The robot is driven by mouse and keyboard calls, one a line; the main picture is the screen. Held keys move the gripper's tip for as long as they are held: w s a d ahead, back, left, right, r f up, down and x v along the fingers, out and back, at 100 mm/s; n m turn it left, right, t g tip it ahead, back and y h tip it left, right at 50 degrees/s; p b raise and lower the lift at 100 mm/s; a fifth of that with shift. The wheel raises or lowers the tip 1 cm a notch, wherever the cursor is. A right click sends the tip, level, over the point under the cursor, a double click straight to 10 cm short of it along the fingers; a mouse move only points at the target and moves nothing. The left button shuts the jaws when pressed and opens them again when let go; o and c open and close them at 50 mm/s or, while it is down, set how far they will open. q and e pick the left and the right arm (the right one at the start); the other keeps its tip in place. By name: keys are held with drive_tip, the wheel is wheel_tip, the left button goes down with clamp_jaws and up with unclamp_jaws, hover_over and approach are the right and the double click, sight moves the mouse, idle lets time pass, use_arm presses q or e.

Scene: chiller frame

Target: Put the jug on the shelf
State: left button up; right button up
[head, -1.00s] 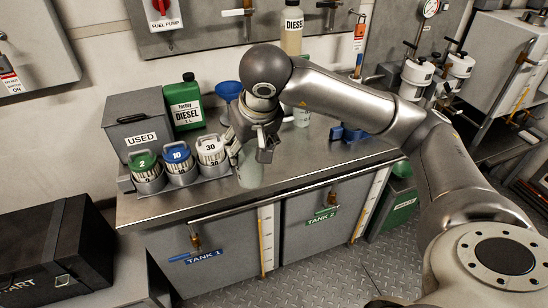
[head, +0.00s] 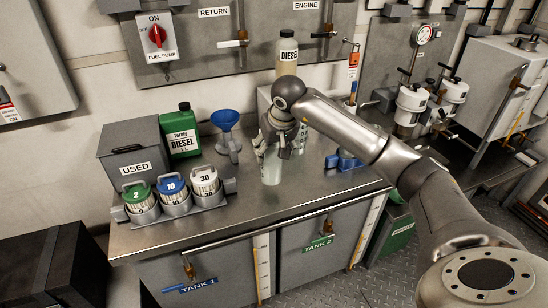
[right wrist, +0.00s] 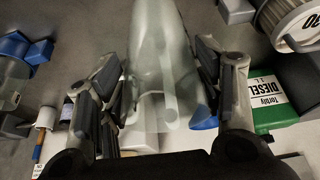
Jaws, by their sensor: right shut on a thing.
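The jug (head: 271,168) is a clear, pale translucent vessel standing out below my right gripper (head: 280,143) over the steel bench top. My right gripper is shut on the jug, with a finger on each side. The jug also fills the upper middle of the right wrist view (right wrist: 158,50), between the finger pads. I cannot tell whether its base touches the bench. A pale grey block or shelf (head: 264,98) shows partly behind my arm, under a diesel sample bottle (head: 287,56). My left gripper is not in view.
Left of the jug stand a blue funnel (head: 225,121), a green diesel can (head: 181,135), a grey USED box (head: 128,152) and a rack of numbered canisters (head: 172,192). A blue holder (head: 345,161) is on the right. The front bench top is clear.

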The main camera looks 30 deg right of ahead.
drive_tip(key=shift+w+d+f, duration=0.15)
drive_tip(key=shift+d+f, duration=0.1)
drive_tip(key=shift+f, duration=0.1)
drive_tip(key=shift+w+d+f+p, duration=0.15)
drive_tip(key=shift+f+p, duration=0.4)
drive_tip(key=shift+f, duration=1.2)
drive_tip(key=shift+f, duration=0.15)
drive_tip(key=o, duration=1.1)
drive_tip(key=shift+c, duration=0.2)
